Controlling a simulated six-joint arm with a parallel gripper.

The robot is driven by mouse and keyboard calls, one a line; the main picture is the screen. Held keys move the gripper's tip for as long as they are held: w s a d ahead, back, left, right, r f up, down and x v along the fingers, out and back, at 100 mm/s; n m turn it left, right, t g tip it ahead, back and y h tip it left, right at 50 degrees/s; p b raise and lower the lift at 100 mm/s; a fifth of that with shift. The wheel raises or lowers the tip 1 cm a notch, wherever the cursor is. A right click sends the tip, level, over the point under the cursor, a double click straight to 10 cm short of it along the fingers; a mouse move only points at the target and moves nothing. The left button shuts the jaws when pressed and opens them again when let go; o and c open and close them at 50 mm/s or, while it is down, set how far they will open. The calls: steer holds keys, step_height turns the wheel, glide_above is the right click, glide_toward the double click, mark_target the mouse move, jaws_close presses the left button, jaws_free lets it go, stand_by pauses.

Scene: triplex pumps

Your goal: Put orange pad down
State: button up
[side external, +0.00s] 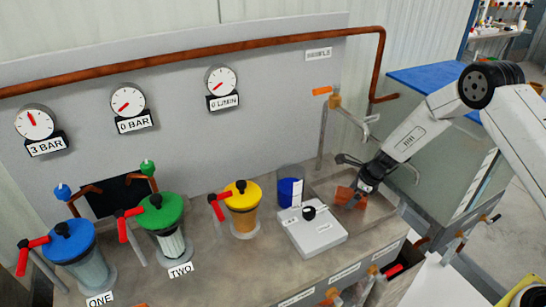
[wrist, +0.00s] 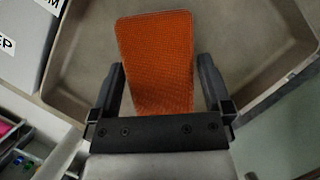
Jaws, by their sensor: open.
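The orange pad (side external: 345,196) is in the grey sink basin at the right end of the bench in the side view. It looks tilted there, and I cannot tell whether it rests on the basin floor. In the wrist view the textured orange pad (wrist: 155,50) extends forward from between the two fingers. My gripper (side external: 362,186) is over the basin at the pad; it also shows in the wrist view (wrist: 160,75). Its fingers are open, one on each side of the pad, with narrow gaps visible. The pad's near end is hidden by the gripper body.
The sink basin (wrist: 245,45) has raised walls around the pad. A tap (side external: 368,125) stands behind my gripper. A white scale (side external: 318,236) and a blue-filled beaker (side external: 290,190) are left of the basin. Yellow (side external: 241,208), green (side external: 162,218) and blue (side external: 72,245) lidded vessels stand farther left.

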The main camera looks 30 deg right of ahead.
steer(key=shift+v, duration=3.6)
steer(key=shift+s+a+r+n, duration=0.2)
steer(key=shift+r+n, duration=0.1)
steer(key=shift+n, duration=0.1)
steer(key=s+a+r+n+h, duration=0.1)
steer(key=s+a+r+n, duration=0.1)
steer(key=s+r+n, duration=0.2)
steer(key=s+a+r+n+h, duration=0.1)
steer(key=s+r+n, duration=0.3)
steer(key=s+n, duration=0.6)
steer(key=s+a+r+n+h, duration=0.1)
steer(key=s+a+r+n, duration=0.2)
steer(key=s+n, duration=0.4)
steer(key=r+n, duration=0.1)
steer(key=n, duration=0.4)
steer(key=shift+s+a+r+g, duration=0.2)
steer(key=shift+a+r+g, duration=0.05)
steer(key=shift+a+g, duration=0.1)
